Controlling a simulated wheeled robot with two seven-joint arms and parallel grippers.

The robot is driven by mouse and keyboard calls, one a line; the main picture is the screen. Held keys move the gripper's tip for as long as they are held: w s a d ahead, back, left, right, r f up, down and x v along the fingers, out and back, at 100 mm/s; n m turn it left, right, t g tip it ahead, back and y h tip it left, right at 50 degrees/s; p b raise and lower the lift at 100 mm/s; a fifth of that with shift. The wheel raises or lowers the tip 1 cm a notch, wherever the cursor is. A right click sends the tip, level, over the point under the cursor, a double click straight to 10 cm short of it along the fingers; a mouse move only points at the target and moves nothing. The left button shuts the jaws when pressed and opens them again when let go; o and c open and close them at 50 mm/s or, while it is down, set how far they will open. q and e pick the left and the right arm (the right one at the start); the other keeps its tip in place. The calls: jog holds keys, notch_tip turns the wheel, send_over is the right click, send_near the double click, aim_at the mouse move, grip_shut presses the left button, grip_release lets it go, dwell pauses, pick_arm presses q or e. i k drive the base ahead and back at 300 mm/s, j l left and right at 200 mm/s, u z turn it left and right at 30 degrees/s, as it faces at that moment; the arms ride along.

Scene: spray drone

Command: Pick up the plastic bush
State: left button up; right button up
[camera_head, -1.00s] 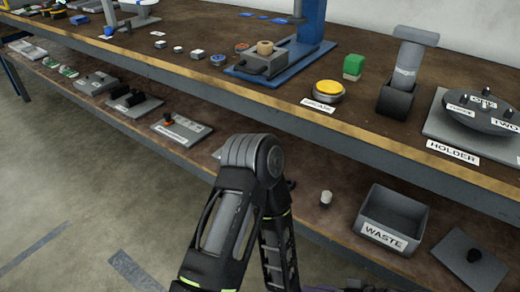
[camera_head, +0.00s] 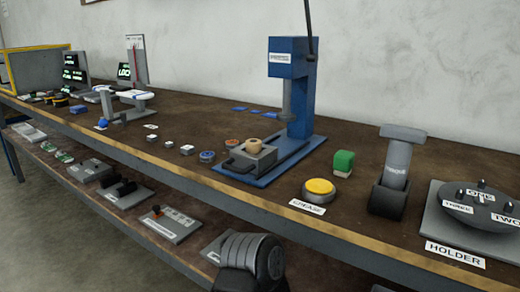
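I cannot tell for sure which part is the plastic bush. A tan ring-shaped part (camera_head: 254,145) sits upright in the grey vise (camera_head: 248,160) at the foot of the blue press (camera_head: 288,62). Several small parts lie on the table left of the press, among them a small white part (camera_head: 187,149) and a round blue-rimmed part (camera_head: 207,156); they are too small to make out well. Neither gripper is in view. Only a dark grey joint of my arm shows at the bottom edge, in front of the lower shelf.
A yellow-topped grease pot (camera_head: 319,189), a green block (camera_head: 343,161), a tilted grey cylinder in a stand (camera_head: 396,165) and a round holder (camera_head: 470,211) stand on the right. The table's yellow front edge (camera_head: 330,234) runs across. A lower shelf carries grey fixtures.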

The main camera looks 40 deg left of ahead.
aim_at(255, 146)
jog(key=k+j+z, duration=0.15)
jog(key=j, duration=0.2)
jog(key=k+j+z, duration=0.1)
jog(key=j, duration=0.3)
jog(key=k+j+z, duration=0.15)
jog(key=j, duration=0.15)
jog(key=k+j+z, duration=0.1)
jog(key=j, duration=0.25)
